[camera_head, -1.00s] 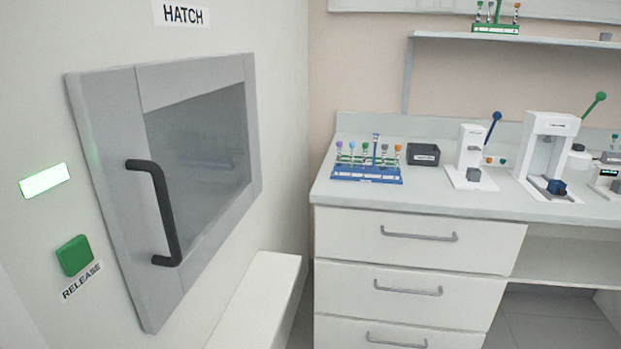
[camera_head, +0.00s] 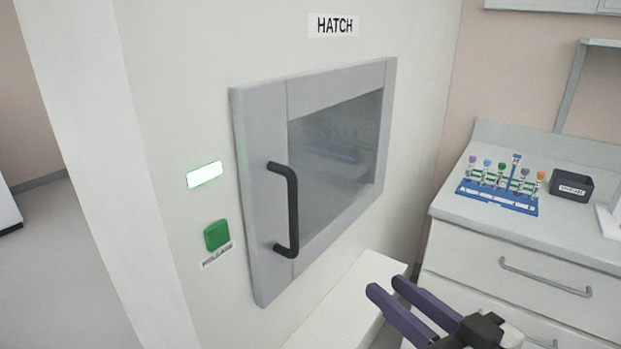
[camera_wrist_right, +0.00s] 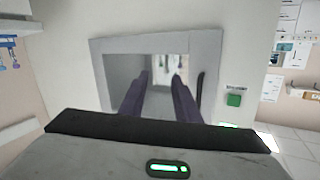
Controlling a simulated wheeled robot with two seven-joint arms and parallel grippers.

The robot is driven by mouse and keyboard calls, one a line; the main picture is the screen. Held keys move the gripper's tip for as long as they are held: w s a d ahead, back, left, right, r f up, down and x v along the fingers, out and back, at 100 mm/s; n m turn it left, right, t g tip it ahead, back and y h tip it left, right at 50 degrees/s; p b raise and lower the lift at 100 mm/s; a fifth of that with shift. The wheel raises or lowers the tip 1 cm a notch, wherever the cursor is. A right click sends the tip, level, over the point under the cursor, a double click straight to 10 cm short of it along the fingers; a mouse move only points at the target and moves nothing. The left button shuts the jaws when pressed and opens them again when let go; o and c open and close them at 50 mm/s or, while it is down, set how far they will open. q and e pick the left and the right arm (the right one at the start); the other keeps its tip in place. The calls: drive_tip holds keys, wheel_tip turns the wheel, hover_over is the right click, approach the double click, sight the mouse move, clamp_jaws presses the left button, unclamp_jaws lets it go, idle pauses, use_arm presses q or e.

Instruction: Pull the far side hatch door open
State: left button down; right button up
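The hatch door (camera_head: 263,200) is a grey framed panel with a dark glass window (camera_head: 335,150), set in the white wall. It looks shut. Its black bar handle (camera_head: 292,210) stands upright on the left part of the door. My right gripper (camera_head: 384,286), with purple fingers, is at the lower right of the head view, to the right of the handle and apart from it. In the right wrist view my right gripper (camera_wrist_right: 160,78) is open and empty, its fingers pointing toward the door (camera_wrist_right: 205,45); the handle (camera_wrist_right: 200,88) is beside the fingers. My left gripper is not in view.
A lit panel (camera_head: 205,174) and green release button (camera_head: 216,235) are on the wall left of the door. A white ledge (camera_head: 345,300) is below it. A counter (camera_head: 560,225) with a blue tube rack (camera_head: 497,197) and dark box (camera_head: 571,186) is at right.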

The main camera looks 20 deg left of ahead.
sight(296, 195)
drive_tip(key=s+a+r+n+g+y+p, duration=0.1)
drive_tip(key=s+a+r+n+y, duration=0.1)
drive_tip(key=r, duration=0.5)
drive_tip(key=s+a+r+n+g+y, duration=0.2)
drive_tip(key=s+a+r+n, duration=0.1)
drive_tip(key=r, duration=0.3)
drive_tip(key=p+x, duration=0.1)
drive_tip(key=x, duration=0.8)
drive_tip(key=shift+w+a+p, duration=0.1)
drive_tip(key=shift+w+p, duration=0.25)
drive_tip(key=shift+w, duration=0.2)
clamp_jaws()
